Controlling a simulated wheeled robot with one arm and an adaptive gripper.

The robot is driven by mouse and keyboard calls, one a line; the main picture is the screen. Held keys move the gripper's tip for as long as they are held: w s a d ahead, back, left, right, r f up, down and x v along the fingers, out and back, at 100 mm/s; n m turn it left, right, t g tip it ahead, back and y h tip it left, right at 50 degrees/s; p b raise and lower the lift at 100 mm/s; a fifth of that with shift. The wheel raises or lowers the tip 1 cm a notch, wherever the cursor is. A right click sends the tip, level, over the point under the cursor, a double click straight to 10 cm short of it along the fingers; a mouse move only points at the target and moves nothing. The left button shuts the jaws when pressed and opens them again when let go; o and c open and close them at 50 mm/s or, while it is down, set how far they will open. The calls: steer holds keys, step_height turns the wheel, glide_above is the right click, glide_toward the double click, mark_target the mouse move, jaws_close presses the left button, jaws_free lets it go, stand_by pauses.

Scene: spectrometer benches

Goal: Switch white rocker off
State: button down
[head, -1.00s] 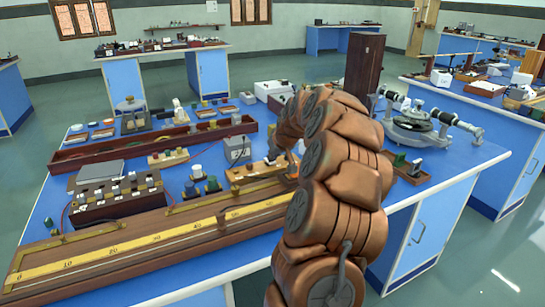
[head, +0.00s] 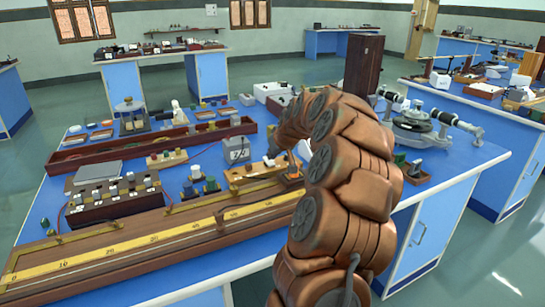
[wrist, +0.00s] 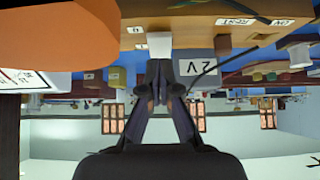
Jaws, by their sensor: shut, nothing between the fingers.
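A wooden switch board (head: 250,172) lies on the blue bench, in the middle of the head view. The wrist view is upside down and shows its edge (wrist: 195,30) with labels that read ON and REST. A white block (wrist: 158,42), seemingly the white rocker, sticks out from this board. My gripper (wrist: 158,68) is shut and empty, with its fingertips in line with the white block. I cannot tell whether they touch it, or which way the rocker is tipped. In the head view my arm hides most of the gripper.
A grey box labelled 2V (head: 237,149) stands just behind the board. A long wooden metre bridge (head: 150,240) runs along the front. An orange body (wrist: 55,30) is close beside the gripper in the wrist view.

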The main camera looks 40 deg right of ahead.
steer(key=shift+r, duration=0.1)
steer(key=shift+r, duration=0.5)
steer(key=v, duration=1.2)
steer(key=shift+s+a, duration=0.15)
steer(key=shift+s, duration=0.15)
steer(key=shift+f, duration=0.1)
